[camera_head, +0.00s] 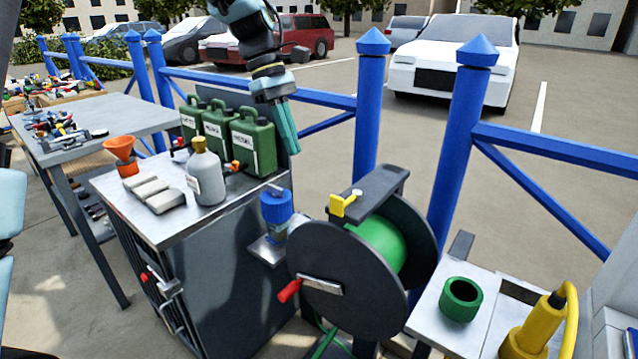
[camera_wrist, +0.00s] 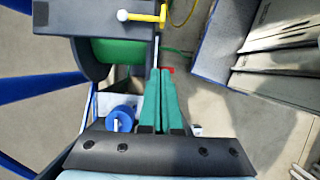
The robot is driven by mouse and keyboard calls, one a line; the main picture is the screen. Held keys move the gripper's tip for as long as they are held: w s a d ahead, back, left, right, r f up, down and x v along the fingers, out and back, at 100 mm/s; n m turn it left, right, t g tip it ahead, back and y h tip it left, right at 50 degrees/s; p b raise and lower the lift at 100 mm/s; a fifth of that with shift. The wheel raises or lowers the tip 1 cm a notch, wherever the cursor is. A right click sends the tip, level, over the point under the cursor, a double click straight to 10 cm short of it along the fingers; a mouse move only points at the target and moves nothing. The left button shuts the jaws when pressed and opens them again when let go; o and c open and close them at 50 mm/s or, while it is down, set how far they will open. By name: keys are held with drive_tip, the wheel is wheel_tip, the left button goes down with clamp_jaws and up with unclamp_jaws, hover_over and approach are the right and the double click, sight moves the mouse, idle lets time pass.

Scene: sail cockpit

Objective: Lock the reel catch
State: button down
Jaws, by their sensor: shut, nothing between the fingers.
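The reel (camera_head: 330,290) has dark round side plates, a green drum (camera_head: 380,240) and a red-knobbed crank (camera_head: 290,291). The reel catch (camera_head: 345,204) is a yellow piece with a pale pin on the dark top bar. In the wrist view the yellow catch (camera_wrist: 162,16) stands at the top, past my fingertips, its pin pointing left. My gripper (camera_head: 291,148) has teal fingers pointing down, up and to the left of the reel; they also show in the wrist view (camera_wrist: 160,78). It is shut, empty and apart from the catch.
A metal cabinet (camera_head: 240,270) carries green cans (camera_head: 254,140), a grey bottle (camera_head: 206,175) and an orange funnel (camera_head: 120,150). A blue-topped device (camera_head: 276,207) sits between cabinet and reel. Blue fence posts (camera_head: 370,110) stand behind. A side table (camera_head: 430,308) at right holds a green ring (camera_head: 461,300).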

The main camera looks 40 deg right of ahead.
drive_tip(key=s+d+f+p, duration=0.1)
drive_tip(key=s+f+p, duration=0.1)
drive_tip(key=s+f, duration=0.4)
drive_tip(key=shift+s+d+f, duration=0.4)
drive_tip(key=shift+f, duration=0.25)
